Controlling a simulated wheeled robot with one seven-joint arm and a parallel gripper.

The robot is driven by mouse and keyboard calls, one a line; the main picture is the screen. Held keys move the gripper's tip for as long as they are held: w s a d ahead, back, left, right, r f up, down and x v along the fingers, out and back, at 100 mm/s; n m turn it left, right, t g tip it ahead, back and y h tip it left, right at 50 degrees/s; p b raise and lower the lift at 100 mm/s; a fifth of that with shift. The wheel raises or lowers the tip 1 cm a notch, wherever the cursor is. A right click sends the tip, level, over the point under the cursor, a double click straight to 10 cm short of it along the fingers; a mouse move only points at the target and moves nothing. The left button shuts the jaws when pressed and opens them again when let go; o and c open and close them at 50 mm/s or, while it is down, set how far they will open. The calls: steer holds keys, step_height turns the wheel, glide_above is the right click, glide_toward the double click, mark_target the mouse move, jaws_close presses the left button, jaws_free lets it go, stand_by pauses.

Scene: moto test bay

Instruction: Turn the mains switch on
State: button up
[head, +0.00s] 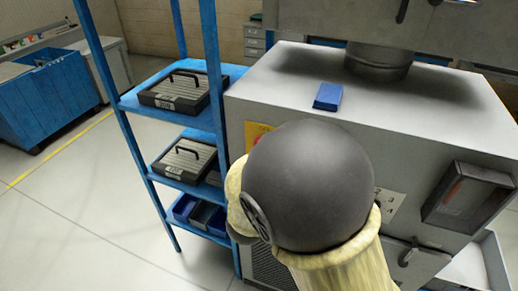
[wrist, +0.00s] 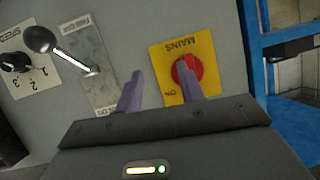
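The mains switch is a round red knob (wrist: 192,70) on a yellow plate (wrist: 205,50) marked MAINS, on the machine's grey face. The lettering appears upside down in the wrist view. An ON mark sits near the plate's lower left corner. My gripper (wrist: 160,67) is open, with two purple fingers apart and nothing between them. The right finger overlaps the knob in the picture; I cannot tell whether it touches. The left finger is left of the yellow plate. In the head view my arm hides the gripper and knob, leaving a corner of the yellow plate (head: 254,132).
Left of the switch are a lever with a ball knob (wrist: 40,40) and a speed dial (wrist: 15,62). A blue shelf rack (head: 212,70) with black cases stands close beside the machine (head: 430,110). A blue box (head: 328,96) lies on top. Floor at left is clear.

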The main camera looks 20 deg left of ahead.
steer(key=s+a+r+t+h, duration=0.25)
steer(key=s+a+t, duration=0.3)
steer(key=s, duration=0.35)
steer(key=w+p, duration=0.5)
steer(key=w, duration=1.2)
steer(key=shift+w+d+r+g+y+p, duration=0.15)
steer(key=shift+d+r+g+y+p, duration=0.2)
steer(key=shift+r, duration=0.1)
steer(key=shift+m, duration=0.3)
jaws_close()
